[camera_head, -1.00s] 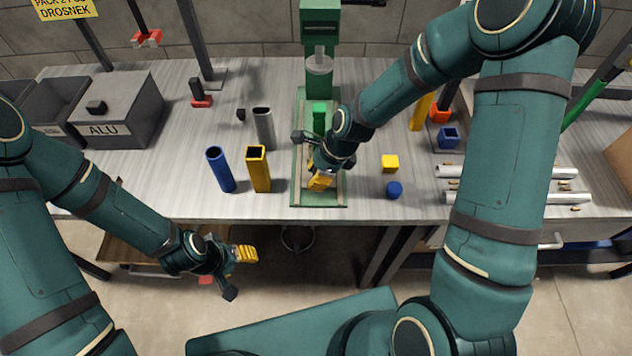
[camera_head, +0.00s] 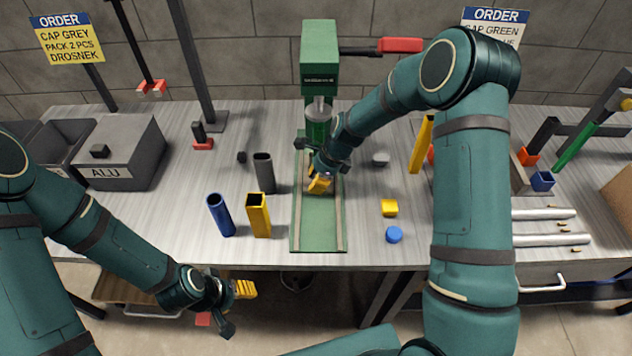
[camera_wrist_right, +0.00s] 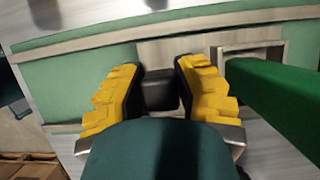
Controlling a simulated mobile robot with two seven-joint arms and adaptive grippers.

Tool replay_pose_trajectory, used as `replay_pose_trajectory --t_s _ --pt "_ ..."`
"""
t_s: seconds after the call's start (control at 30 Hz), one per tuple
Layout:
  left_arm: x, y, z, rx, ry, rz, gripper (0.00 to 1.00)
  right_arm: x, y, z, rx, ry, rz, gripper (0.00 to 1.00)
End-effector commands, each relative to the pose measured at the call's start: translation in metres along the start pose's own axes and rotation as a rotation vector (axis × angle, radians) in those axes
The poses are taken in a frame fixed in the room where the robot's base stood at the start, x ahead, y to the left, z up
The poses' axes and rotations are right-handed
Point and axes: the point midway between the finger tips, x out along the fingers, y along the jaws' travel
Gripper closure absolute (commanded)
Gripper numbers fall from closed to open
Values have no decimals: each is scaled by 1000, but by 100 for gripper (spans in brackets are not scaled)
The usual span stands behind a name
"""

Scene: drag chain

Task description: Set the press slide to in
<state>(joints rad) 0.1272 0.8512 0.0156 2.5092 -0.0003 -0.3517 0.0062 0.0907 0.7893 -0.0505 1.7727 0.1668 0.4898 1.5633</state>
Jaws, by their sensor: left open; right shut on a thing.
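The green press (camera_head: 319,75) stands at the back middle of the bench, with a ram above its green guide base (camera_head: 319,232). My right gripper (camera_head: 321,184) is over the guide, shut on the black knob (camera_wrist_right: 160,90) of the press slide. The grey slide plate (camera_wrist_right: 180,52) shows beside the knob in the right wrist view. A green tube (camera_head: 319,132) stands on the slide beneath the ram; it shows large in the right wrist view (camera_wrist_right: 275,98). The gripper and arm hide part of the slide. My left gripper (camera_head: 240,297) is open and empty, before the bench's front edge.
A blue tube (camera_head: 220,215), a yellow tube (camera_head: 259,215) and a grey tube (camera_head: 264,173) stand left of the guide. A yellow cap (camera_head: 389,207) and a blue cap (camera_head: 394,234) lie right of it. The press lever (camera_head: 400,45) points right.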

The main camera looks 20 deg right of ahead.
Motion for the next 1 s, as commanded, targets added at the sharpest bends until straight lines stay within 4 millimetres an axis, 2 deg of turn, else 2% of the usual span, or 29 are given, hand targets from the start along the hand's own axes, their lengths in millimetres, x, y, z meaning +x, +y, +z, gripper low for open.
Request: replay_pose_trajectory --t_s 0.4,0.43,0.47,0.87,1.0 --pt "0 0 0 0 0 0 49 0 -4 -1 0 1 -11 100" --pt "0 0 0 0 0 0 49 0 -4 -1 0 1 -11 57" --pt "0 0 0 0 0 0 49 0 -4 -1 0 1 -11 54" --pt "0 0 0 0 0 0 49 -1 -4 0 0 0 -9 54" --pt "0 0 0 0 0 0 49 -10 -4 0 0 0 -12 54"
